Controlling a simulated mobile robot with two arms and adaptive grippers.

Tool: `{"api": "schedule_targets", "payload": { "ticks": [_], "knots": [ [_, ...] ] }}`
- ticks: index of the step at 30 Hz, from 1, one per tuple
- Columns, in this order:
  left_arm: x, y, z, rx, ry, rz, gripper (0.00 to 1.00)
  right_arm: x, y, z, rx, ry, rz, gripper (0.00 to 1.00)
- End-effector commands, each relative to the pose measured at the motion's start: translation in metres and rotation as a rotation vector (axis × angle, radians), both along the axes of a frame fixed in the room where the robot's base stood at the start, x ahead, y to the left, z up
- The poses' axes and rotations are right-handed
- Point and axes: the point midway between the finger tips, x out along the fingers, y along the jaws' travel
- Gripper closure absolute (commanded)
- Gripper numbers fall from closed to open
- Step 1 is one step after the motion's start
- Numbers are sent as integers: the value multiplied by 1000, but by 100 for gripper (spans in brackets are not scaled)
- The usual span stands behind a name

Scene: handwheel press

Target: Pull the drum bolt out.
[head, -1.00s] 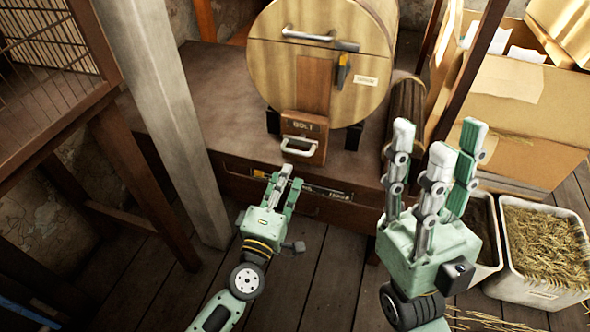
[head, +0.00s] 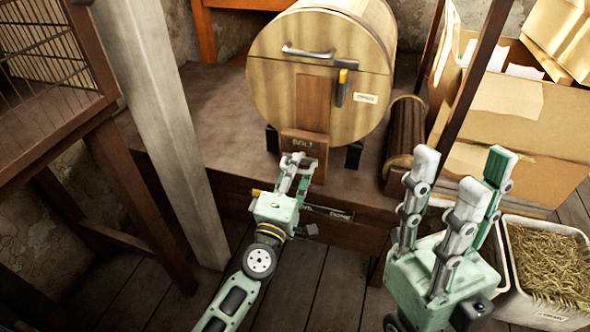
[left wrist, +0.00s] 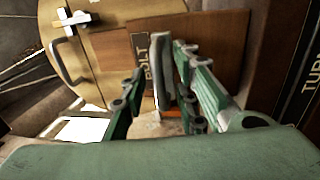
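The drum bolt (head: 303,142) is a brown wooden block lettered BOLT, low on the front of the round wooden drum (head: 277,95). In the left wrist view its pale metal handle (left wrist: 161,75) stands beside the lettering. My left gripper (head: 297,162) is at the handle and hides most of it in the head view. Its green fingers stand on both sides of the handle, with a visible gap on the left side, so it looks open around it. My right gripper (head: 462,168) is open and empty, fingers pointing up, well to the right of the drum.
The drum stands on a brown wooden bench (head: 205,115). A grey post (head: 160,120) rises left of my left arm. A log-like roller (head: 407,135) lies right of the drum. A cardboard box (head: 520,110) and a straw-filled bin (head: 550,265) are at the right.

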Motion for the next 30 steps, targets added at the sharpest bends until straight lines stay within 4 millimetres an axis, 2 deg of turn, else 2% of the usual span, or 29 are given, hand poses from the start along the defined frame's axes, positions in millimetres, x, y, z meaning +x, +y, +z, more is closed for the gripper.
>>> {"api": "schedule_targets", "payload": {
  "ticks": [2,12,25,30],
  "knots": [
    [0,0,0,0,0,0,72,0,0,0,0,0,0,62],
    [0,0,1,0,-1,1,100,0,0,0,0,1,0,62],
    [0,1,3,0,-4,1,100,0,0,0,0,1,0,62],
    [-19,7,3,2,-4,2,100,0,0,7,0,1,0,62]
  ]
}}
